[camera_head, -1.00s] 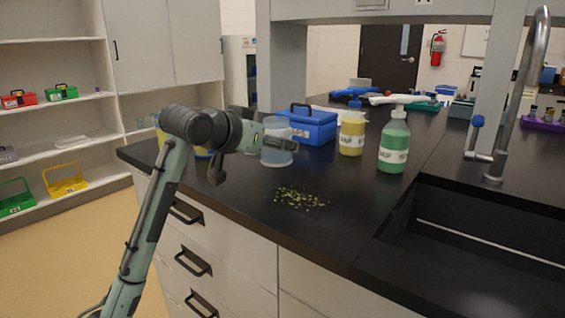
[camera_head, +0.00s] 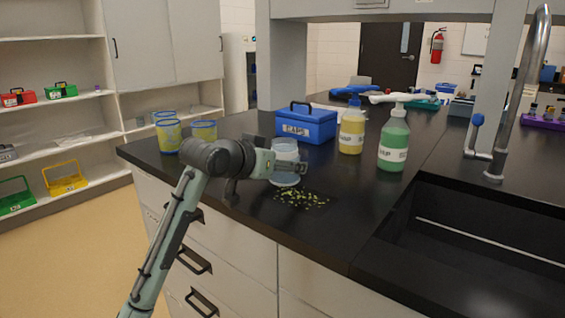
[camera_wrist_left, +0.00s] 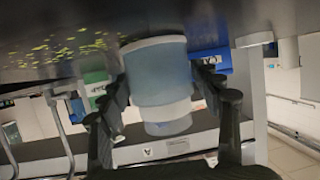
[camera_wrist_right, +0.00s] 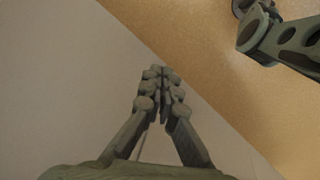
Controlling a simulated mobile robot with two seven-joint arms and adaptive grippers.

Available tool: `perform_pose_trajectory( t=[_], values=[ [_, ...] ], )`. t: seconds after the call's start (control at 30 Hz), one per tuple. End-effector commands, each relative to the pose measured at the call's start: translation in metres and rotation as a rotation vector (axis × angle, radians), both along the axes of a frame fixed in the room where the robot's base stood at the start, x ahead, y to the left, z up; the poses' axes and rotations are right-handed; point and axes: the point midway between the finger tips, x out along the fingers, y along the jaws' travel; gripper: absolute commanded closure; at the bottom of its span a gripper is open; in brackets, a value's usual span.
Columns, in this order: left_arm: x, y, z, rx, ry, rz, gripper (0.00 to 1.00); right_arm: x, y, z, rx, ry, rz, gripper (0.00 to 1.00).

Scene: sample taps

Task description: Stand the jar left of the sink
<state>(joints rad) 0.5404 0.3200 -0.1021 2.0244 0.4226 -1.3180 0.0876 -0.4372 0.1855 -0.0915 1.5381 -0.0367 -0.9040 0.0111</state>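The jar (camera_head: 286,176) is a pale, translucent container at the left part of the dark counter, behind the scattered green bits. My left gripper (camera_head: 288,166) reaches it from the left, with its fingers around the jar body. In the left wrist view, which is upside down, the jar (camera_wrist_left: 160,75) sits between the two fingers, and they appear closed on its sides. Whether its base touches the counter is unclear. The sink (camera_head: 470,245) is a dark basin at the right. My right gripper (camera_wrist_right: 160,85) is shut and empty, away from the counter.
Green bits (camera_head: 302,198) lie in front of the jar. A blue caps box (camera_head: 306,125), a yellow bottle (camera_head: 352,130) and a green soap bottle (camera_head: 393,143) stand behind. Counter between the bits and sink is clear.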

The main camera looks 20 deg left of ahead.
Motion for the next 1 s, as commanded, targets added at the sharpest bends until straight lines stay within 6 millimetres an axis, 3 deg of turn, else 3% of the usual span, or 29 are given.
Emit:
perform_pose_trajectory(
  t=[0.1,0.47,1.0],
  values=[
    [0.0,0.0,0.0,0.0,0.0,0.0,0.21,0.0,0.001,0.0,0.001,0.0,0.0,1.0],
    [-0.003,0.001,0.004,0.0,-0.002,0.0,0.21,0.0,0.009,0.0,0.013,0.0,-0.006,1.0],
    [-0.093,0.023,0.043,0.002,-0.002,0.0,0.21,0.009,0.01,0.012,0.018,-0.016,-0.012,1.0]
  ],
)
